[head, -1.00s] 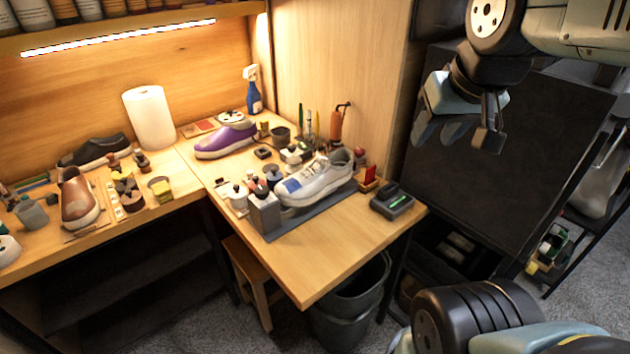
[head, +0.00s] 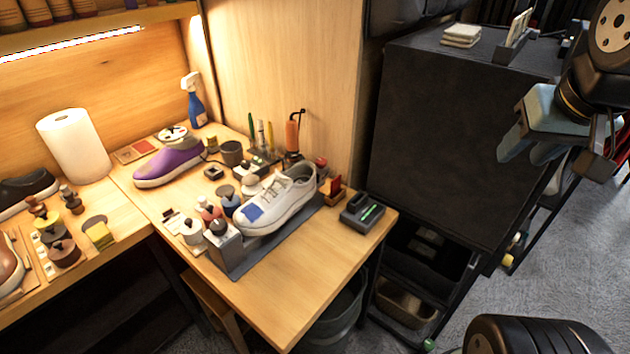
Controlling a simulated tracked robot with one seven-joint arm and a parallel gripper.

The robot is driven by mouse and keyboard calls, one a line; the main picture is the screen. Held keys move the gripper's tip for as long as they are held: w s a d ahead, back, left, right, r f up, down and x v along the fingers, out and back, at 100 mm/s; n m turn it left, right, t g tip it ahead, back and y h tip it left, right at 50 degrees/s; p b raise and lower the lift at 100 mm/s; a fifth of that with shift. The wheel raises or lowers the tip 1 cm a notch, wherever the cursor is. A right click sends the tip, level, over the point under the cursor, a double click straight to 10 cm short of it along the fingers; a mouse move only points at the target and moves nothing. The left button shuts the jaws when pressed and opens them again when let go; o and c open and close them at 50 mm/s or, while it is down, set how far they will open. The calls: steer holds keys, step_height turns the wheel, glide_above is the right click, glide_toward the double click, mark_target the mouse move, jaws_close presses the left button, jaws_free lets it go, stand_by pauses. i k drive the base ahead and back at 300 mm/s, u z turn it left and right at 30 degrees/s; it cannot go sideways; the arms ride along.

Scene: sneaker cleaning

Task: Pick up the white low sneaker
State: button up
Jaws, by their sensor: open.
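The white low sneaker (head: 286,203) stands on a dark grey mat (head: 247,264) on the right part of the wooden workbench. A blue patch shows on its toe, which points to the lower left; its heel is at the upper right. A grey block (head: 222,249) stands by the toe. My gripper (head: 528,150) is at the upper right, open and empty, well to the right of the sneaker and in front of a dark cabinet. Part of its far side is hidden.
A purple shoe (head: 170,162) and several small jars stand behind and left of the sneaker. An orange bottle (head: 292,137) and a black device with a green light (head: 362,211) are near it. The bench's front right corner is bare. A dark cabinet (head: 440,125) stands to the right.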

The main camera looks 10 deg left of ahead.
mark_target(289, 190)
steer(key=z, duration=0.9)
steer(key=k, duration=1.3)
steer(key=u, duration=2.05)
steer(key=i, duration=1)
steer(key=u, duration=0.1)
